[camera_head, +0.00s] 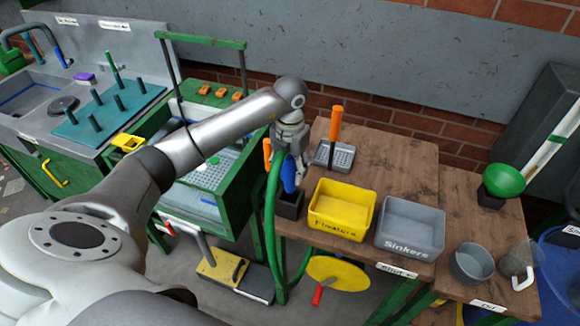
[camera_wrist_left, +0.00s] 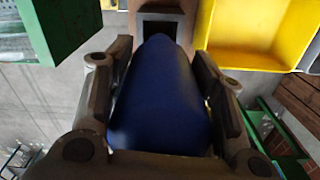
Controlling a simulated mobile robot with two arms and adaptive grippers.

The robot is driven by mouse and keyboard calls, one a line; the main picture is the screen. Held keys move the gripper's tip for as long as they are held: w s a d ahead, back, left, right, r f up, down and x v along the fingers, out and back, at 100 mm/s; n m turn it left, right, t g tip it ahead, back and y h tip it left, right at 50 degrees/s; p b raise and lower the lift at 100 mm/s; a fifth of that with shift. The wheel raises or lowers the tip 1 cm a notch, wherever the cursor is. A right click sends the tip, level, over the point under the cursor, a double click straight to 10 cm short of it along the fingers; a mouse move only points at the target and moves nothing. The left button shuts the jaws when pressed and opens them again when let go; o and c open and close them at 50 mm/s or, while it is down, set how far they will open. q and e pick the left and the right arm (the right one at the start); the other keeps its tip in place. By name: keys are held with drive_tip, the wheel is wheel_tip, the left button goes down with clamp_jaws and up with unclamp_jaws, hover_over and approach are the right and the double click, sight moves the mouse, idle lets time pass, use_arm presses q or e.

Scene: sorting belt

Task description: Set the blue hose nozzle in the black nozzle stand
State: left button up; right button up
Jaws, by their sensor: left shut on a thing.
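The blue hose nozzle (camera_head: 289,174) is held by my left gripper (camera_head: 292,168), with its lower end just over the black nozzle stand (camera_head: 291,206) at the table's left edge. The green hose (camera_head: 269,215) hangs down beside it. In the left wrist view the nozzle (camera_wrist_left: 160,100) lies between both fingers, its tip pointing at the stand (camera_wrist_left: 160,22), whose dark opening shows past the tip. I cannot tell whether the tip is inside the opening. My right gripper is not in view.
The yellow Floaters bin (camera_head: 341,225) stands close to the right of the stand, with the grey Sinkers bin (camera_head: 409,240) beyond it. A grey tray with an orange-handled tool (camera_head: 335,124) is behind.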

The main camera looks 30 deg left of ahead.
sight(290, 183)
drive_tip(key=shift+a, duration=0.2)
